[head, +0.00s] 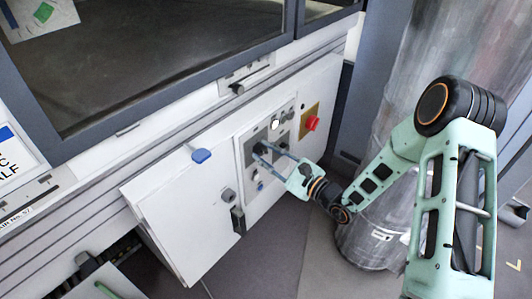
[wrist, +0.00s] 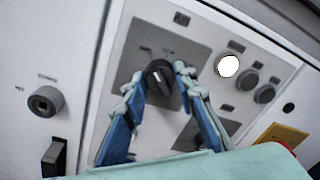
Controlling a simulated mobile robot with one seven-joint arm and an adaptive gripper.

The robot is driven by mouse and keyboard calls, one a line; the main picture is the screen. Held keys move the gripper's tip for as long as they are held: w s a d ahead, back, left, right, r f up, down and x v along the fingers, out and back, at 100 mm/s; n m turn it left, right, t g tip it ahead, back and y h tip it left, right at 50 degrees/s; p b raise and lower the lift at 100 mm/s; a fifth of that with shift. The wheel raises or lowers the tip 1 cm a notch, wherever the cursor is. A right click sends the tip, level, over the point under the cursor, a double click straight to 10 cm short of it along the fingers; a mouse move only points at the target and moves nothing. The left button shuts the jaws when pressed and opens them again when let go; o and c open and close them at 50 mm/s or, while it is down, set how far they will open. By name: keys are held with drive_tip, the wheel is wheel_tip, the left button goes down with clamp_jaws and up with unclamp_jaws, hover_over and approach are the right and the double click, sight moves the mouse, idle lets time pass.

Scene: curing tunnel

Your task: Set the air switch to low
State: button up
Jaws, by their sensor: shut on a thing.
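The switch is a dark rotary knob (wrist: 160,80) on a grey panel plate (wrist: 133,62) in the wrist view. Its pointer has a light edge and is tilted slightly in the picture. Small labels stand above it, too blurred to read. My gripper (wrist: 159,78) has its two blue-and-pale-green fingers on either side of the knob and is shut on it. In the head view my gripper (head: 265,151) reaches the grey panel (head: 250,165) from the right. There the fingertips largely hide the knob.
A lit white lamp (wrist: 228,66) and dark round buttons (wrist: 264,93) sit right of the knob. A red button (head: 312,122) on a yellow plate (head: 308,110) is further right. Left are another knob (wrist: 45,101) and a black handle (head: 238,219).

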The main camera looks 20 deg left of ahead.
drive_tip(key=m+p, duration=0.2)
drive_tip(key=m, duration=0.1)
drive_tip(key=m+p, duration=0.2)
drive_tip(key=shift+r, duration=0.25)
drive_tip(key=shift+f+m+g+p, duration=0.15)
drive_tip(key=shift+m+g+p, duration=0.25)
drive_tip(key=shift+m+p, duration=1.4)
drive_tip(key=shift+m, duration=0.4)
drive_tip(key=o, duration=1.2)
drive_tip(key=shift+c, duration=0.2)
drive_tip(key=shift+d, duration=0.1)
drive_tip(key=v, duration=1.1)
drive_tip(key=shift+s+d, duration=0.25)
drive_tip(key=shift+d, duration=0.1)
